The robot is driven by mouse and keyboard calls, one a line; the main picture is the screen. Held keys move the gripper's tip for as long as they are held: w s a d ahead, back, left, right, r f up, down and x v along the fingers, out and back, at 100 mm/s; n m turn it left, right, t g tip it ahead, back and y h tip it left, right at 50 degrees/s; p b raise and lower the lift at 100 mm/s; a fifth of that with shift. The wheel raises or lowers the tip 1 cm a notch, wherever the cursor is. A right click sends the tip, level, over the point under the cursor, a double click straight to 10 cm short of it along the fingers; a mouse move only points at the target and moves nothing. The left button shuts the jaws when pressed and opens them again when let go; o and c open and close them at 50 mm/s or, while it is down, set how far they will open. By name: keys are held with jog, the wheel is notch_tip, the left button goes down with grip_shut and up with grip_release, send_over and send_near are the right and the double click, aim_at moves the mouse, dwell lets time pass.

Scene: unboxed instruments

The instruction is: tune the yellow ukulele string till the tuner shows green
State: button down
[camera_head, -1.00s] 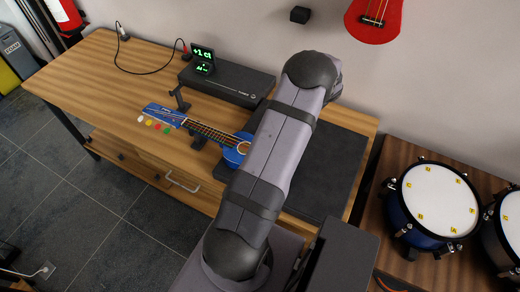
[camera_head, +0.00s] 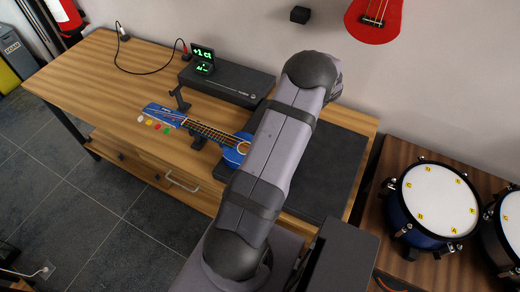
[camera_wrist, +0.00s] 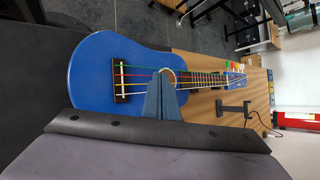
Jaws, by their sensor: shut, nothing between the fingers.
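The blue ukulele (camera_head: 236,157) lies on the workbench, its head toward the left. In the wrist view its body (camera_wrist: 95,77) is close, with coloured strings running from a dark bridge (camera_wrist: 120,79); one is the yellow string (camera_wrist: 140,74). Coloured pegs, including a yellow peg (camera_head: 149,122), line the near side of the headstock (camera_head: 163,114). The tuner (camera_head: 203,54) shows green "+1 ct" with smaller green marks below. My gripper (camera_wrist: 163,78) is shut and empty, its tips over the strings near the sound hole; contact with a string cannot be told. My arm hides the gripper in the head view.
A black box (camera_head: 228,82) lies behind the ukulele, and a dark stand (camera_head: 181,101) is near the neck. A dark mat (camera_head: 325,165) covers the bench's right part. Drums (camera_head: 437,199) stand at right.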

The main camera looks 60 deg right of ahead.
jog(key=shift+f, duration=0.2)
jog(key=shift+f, duration=0.25)
jog(key=shift+f+b, duration=0.3)
jog(key=shift+b, duration=0.05)
dwell(0.8)
jog(key=shift+r, duration=0.2)
jog(key=shift+r+p, duration=0.55)
notch_tip(320, 180, up, 5)
jog(key=p, duration=0.4)
dwell(0.3)
dwell(0.6)
